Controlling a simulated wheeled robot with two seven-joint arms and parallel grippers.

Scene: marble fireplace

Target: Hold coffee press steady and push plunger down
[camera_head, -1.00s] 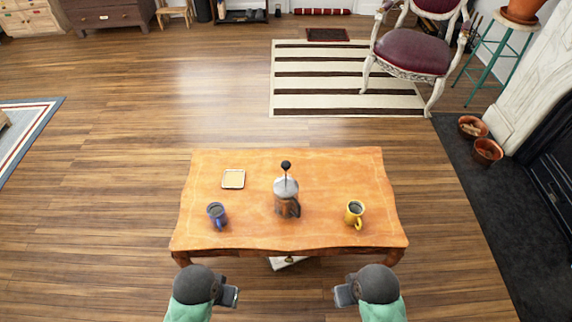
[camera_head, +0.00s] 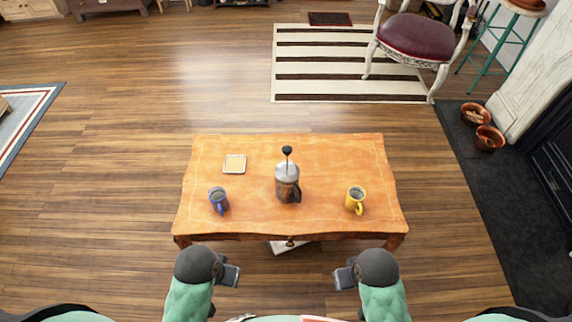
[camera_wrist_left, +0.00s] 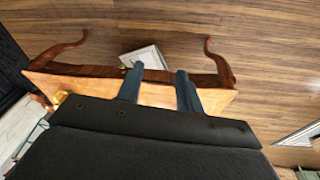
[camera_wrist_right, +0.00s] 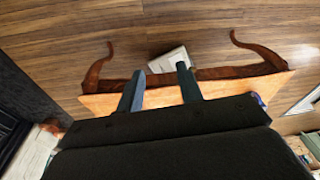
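The coffee press (camera_head: 287,184) stands upright near the middle of the orange wooden table (camera_head: 325,160). Its black plunger knob (camera_head: 287,150) is raised on a thin rod above the lid. My left gripper (camera_head: 236,275) and my right gripper (camera_head: 338,278) are both short of the table's front edge, apart from the press. In the left wrist view the two fingers of my left gripper (camera_wrist_left: 158,80) are spread with nothing between them. In the right wrist view the fingers of my right gripper (camera_wrist_right: 158,77) are also spread and empty.
A blue mug (camera_head: 218,200) stands left of the press and a yellow mug (camera_head: 355,199) right of it. A square coaster (camera_head: 234,164) lies at the back left. A white object (camera_head: 280,246) lies on the floor under the table. Open floor surrounds the table.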

